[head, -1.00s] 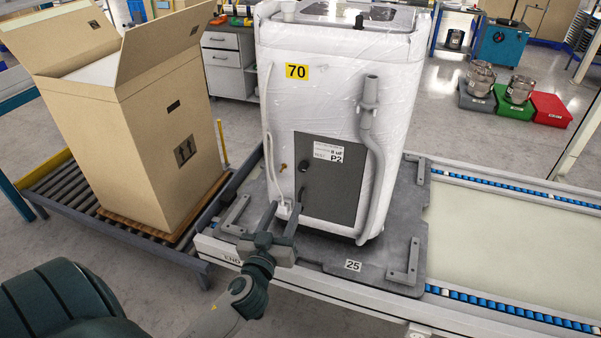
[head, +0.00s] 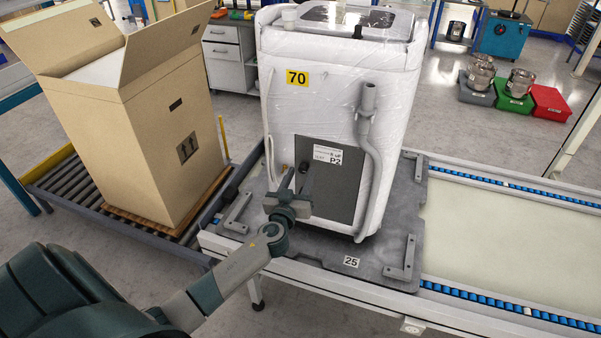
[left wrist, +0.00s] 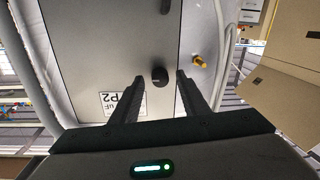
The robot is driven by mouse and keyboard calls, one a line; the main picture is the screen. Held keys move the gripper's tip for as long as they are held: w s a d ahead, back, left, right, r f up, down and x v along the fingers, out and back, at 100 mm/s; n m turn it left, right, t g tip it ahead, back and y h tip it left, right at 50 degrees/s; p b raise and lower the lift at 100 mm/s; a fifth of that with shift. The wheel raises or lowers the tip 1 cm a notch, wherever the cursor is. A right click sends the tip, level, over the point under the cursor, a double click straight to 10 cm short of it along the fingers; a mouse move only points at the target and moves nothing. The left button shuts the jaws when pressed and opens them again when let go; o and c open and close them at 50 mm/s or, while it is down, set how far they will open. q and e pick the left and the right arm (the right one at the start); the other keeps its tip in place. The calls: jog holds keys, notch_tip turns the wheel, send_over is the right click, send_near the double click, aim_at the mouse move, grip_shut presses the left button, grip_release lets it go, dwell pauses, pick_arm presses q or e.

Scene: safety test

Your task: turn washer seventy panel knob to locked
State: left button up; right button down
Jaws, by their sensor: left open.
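The washer (head: 335,90), wrapped in white film with a yellow 70 label, stands upright on a grey pallet plate. Its dark grey panel (head: 335,195) carries a white P2 label. In the left wrist view the round black knob (left wrist: 159,76) sits on the panel (left wrist: 90,45), between and just beyond my fingertips. In the head view my gripper hides the knob. My left gripper (head: 296,174) is open in front of the panel's left part; its two fingers also show in the left wrist view (left wrist: 160,84). I cannot tell whether either finger touches the knob. My right gripper is out of view.
A brass fitting (left wrist: 200,62) and a pale hose (left wrist: 226,60) lie close beside one finger. A grey drain hose (head: 372,150) runs down the washer's right side. A tall open carton (head: 150,130) stands left on rollers. The conveyor (head: 500,225) at right is clear.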

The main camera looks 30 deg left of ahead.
pick_arm(q)
jog(key=shift+w+a, duration=0.1)
jog(key=shift+w, duration=0.2)
grip_shut()
